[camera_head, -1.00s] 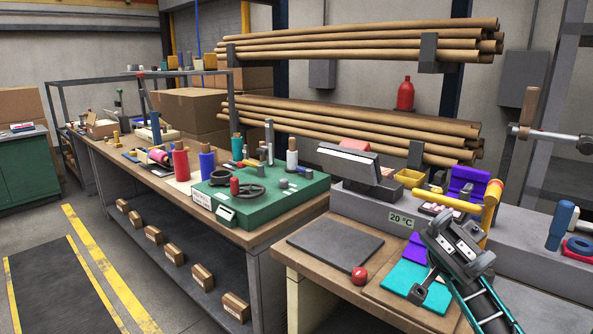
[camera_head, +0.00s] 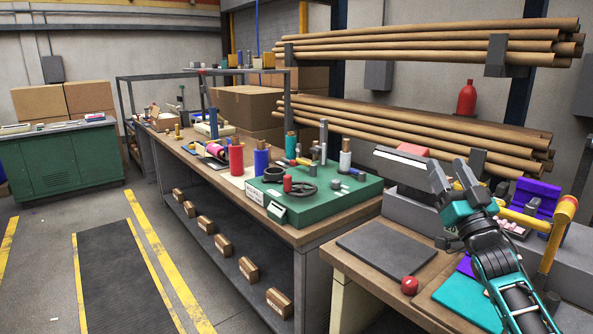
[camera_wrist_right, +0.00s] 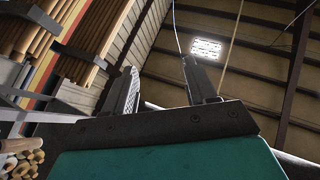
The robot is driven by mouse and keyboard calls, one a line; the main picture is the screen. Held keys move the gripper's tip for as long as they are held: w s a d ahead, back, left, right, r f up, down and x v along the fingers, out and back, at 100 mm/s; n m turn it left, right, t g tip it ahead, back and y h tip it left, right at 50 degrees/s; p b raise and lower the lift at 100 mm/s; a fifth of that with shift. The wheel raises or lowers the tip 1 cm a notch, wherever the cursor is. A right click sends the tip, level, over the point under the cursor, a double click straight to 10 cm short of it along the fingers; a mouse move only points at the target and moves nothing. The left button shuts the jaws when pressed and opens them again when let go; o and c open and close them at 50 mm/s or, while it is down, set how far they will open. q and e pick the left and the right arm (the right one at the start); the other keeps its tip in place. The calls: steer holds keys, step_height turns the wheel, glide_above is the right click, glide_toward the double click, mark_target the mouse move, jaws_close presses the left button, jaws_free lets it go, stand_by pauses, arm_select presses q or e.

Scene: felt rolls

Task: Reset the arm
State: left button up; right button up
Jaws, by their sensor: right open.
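My right gripper (camera_head: 454,180) is raised over the right-hand bench, in front of the grey ledge and below the cardboard tubes. Its two fingers point up and stand apart, with nothing between them. In the right wrist view the fingers (camera_wrist_right: 160,88) also stand apart and empty, and the camera faces the ceiling. My left gripper is not in view.
The bench under my right arm holds a dark grey mat (camera_head: 386,246), a red ball (camera_head: 409,285) and a teal sheet (camera_head: 462,301). A yellow-handled tool (camera_head: 558,235) stands close to the right of the arm. A green board (camera_head: 335,200) lies on the long bench.

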steer(key=w+d+f+n+g+h, duration=0.1)
steer(key=w+d+f+g+h, duration=0.15)
steer(key=f, duration=0.25)
steer(key=w+d+f+g+h, duration=0.1)
steer(key=d+f+g+h, duration=0.1)
steer(key=f+g+h, duration=0.3)
steer(key=s+a+f+g+y, duration=0.1)
steer(key=s+a+f, duration=0.25)
steer(key=f, duration=0.25)
steer(key=s+a+f+n+y, duration=0.1)
steer(key=s+a+f, duration=0.1)
steer(key=s+f, duration=0.3)
steer(key=s+a+f+g+y, duration=0.1)
steer(key=s+a+f, duration=0.1)
steer(key=f, duration=0.5)
steer(key=s+a+f+g, duration=0.1)
steer(key=s+a+f, duration=0.2)
steer(key=s, duration=0.6)
steer(key=s+a+f+g+y, duration=0.1)
steer(key=s+a+f+g, duration=0.1)
steer(key=s+f, duration=0.3)
steer(key=s+a+f+m+g+y, duration=0.1)
steer(key=s+a+f, duration=0.3)
steer(key=s, duration=0.9)
steer(key=shift+a+f, duration=0.3)
steer(key=shift+s+d, duration=0.1)
steer(key=shift+c, duration=1.3)
